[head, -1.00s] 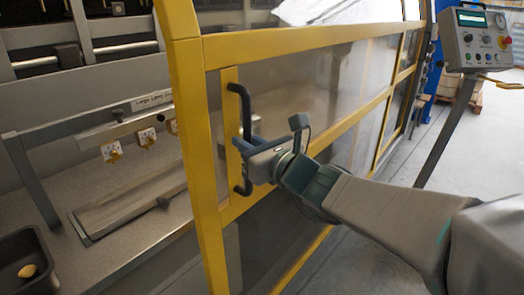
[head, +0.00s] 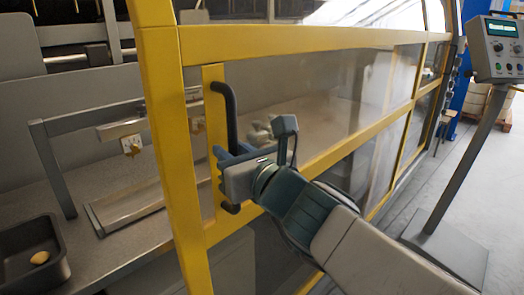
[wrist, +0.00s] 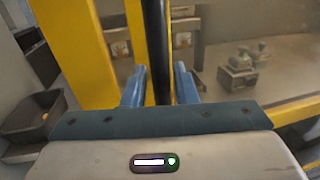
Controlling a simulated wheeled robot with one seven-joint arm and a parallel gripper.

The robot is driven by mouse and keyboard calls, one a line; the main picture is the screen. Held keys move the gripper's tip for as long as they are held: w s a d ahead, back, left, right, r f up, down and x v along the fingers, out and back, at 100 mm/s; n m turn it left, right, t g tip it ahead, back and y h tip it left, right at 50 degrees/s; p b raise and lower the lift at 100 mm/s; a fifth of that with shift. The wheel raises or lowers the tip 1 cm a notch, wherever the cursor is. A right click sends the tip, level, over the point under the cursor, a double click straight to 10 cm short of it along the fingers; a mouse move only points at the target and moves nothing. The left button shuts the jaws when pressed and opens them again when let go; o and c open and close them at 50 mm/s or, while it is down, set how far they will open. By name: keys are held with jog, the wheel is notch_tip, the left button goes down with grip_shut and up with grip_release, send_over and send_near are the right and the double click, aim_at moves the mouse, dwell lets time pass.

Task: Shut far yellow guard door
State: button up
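The yellow guard door (head: 300,42) has a yellow frame with clear panels and stands at an angle in front of the machine. Its upright black bar handle (head: 231,112) is mounted near the left edge of the door. My gripper (head: 222,160) is at the middle of this handle. In the wrist view the handle (wrist: 156,35) passes between the two blue fingers of my gripper (wrist: 160,88), which are close on either side of it. The fingers appear shut on the handle. The exact contact is too small to see.
Left of the door's edge the machine's worktop (head: 85,225) is exposed, with a dark tray (head: 32,272) holding a yellowish object. A control panel (head: 497,48) on a slanted post stands at the right. Grey floor (head: 478,200) is clear around the post.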

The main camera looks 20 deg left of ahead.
jog(key=shift+r, duration=0.15)
jog(key=shift+r, duration=0.35)
jog(key=d+r+p, duration=0.2)
jog(key=d+r, duration=0.1)
jog(key=w+d+r+p, duration=0.1)
jog(key=d+r+p, duration=0.1)
jog(key=d+r, duration=0.1)
jog(key=w+d+r+p, duration=0.1)
jog(key=d+r+p, duration=0.1)
jog(key=d+r, duration=0.2)
jog(key=shift+d+p, duration=0.3)
jog(key=shift+d, duration=0.45)
